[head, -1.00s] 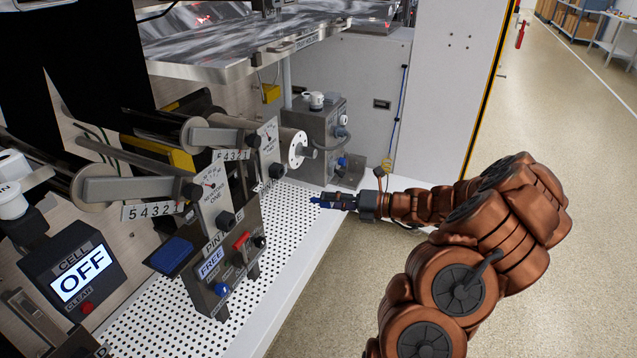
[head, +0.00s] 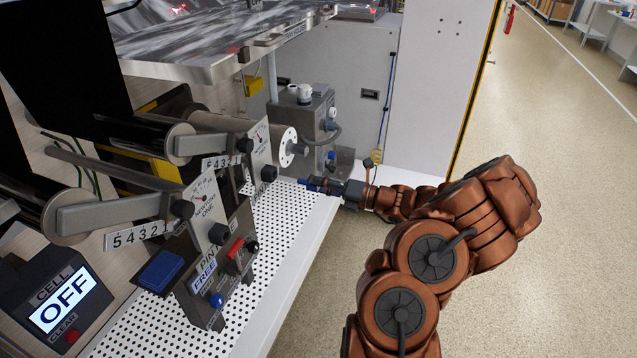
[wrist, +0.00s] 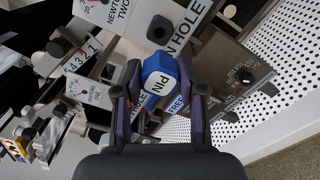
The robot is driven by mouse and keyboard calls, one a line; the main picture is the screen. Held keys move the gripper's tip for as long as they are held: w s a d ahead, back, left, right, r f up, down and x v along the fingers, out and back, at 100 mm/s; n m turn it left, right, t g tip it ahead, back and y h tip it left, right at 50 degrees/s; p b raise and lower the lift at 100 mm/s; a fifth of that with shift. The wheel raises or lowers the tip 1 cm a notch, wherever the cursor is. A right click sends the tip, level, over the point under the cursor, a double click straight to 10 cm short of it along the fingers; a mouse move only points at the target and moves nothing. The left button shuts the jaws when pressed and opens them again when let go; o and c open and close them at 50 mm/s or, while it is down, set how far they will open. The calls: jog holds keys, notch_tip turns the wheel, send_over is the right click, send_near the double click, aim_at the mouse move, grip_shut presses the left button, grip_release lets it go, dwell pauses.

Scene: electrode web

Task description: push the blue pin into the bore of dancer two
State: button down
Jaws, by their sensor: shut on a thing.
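My gripper (head: 318,185) is shut on the blue pin (wrist: 158,82), whose end marked PIN shows between the fingers in the wrist view. In the head view the pin's blue tip (head: 303,182) points left, toward dancer two. Dancer two has a white dial plate (head: 260,145), marked NEWTONS TWO in the wrist view (wrist: 108,10), and a black round boss (head: 270,173) low on it. A PIN HOLE label (wrist: 190,25) stands beside a black boss (wrist: 160,29) ahead of the pin. In the head view a gap separates the pin from dancer two. The bore's opening cannot be made out.
Dancer one (head: 205,205) and a box reading FREE (head: 206,272) stand nearer, at left. A grey box (head: 303,115) stands behind. The perforated white deck (head: 278,222) is clear below my gripper.

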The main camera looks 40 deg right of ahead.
aim_at(299, 180)
jog(key=shift+r+p, duration=0.2)
jog(key=shift+p, duration=0.15)
jog(key=shift+w+a+f, duration=0.15)
jog(key=shift+w, duration=0.2)
jog(key=shift+p+x, duration=0.35)
jog(key=shift+x, duration=2.15)
jog(key=shift+p, duration=1.75)
jog(key=shift+x, duration=2.1)
jog(key=c, duration=0.6)
grip_release()
jog(key=shift+s, duration=0.1)
